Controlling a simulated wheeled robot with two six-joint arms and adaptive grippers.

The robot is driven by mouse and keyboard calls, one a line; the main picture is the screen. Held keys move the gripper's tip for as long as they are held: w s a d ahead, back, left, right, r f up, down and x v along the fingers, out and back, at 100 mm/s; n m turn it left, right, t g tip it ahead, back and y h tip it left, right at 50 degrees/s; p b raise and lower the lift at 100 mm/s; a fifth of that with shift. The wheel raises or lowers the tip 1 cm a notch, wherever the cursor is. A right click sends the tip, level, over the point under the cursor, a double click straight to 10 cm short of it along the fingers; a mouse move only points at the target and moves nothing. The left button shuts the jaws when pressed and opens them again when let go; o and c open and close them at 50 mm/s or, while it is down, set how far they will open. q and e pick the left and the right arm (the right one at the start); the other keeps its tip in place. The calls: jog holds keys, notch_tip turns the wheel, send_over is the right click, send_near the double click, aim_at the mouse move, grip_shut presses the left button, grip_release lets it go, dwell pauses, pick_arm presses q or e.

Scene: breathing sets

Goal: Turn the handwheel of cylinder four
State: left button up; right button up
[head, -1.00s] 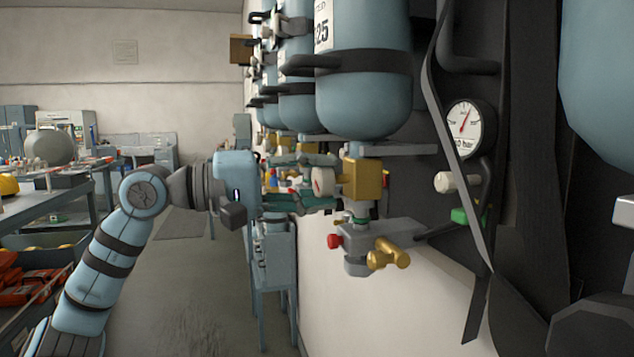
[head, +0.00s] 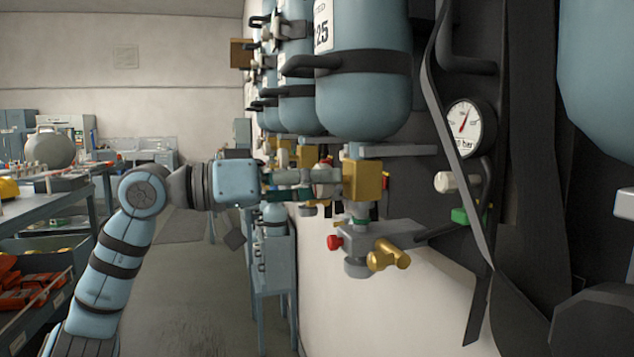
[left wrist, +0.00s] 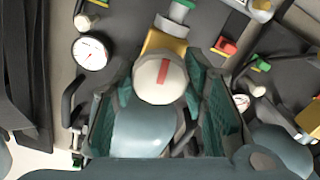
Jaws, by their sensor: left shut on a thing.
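The handwheel (left wrist: 158,80) is a round white knob with a red stripe, seen end-on in the left wrist view. It sits on the brass valve block (head: 363,181) under the nearest full-view blue cylinder (head: 366,95). My left gripper (head: 322,181) comes in level from the left. In the left wrist view its green-padded fingers (left wrist: 158,92) lie on both sides of the handwheel, shut on it. The fingers mostly hide the wheel in the head view. I cannot read a number four on the cylinder. My right gripper is not in view.
A pressure gauge (head: 470,129) and a dark hanging strap are right of the valve. A grey block with a red knob (head: 334,242) and a brass fitting (head: 389,254) sits just below. More cylinders recede behind. A workbench (head: 50,205) stands left, with clear floor between.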

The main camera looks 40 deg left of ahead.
pick_arm(q)
jog(key=shift+m, duration=0.6)
jog(key=o, duration=1.2)
jog(key=shift+c, duration=0.2)
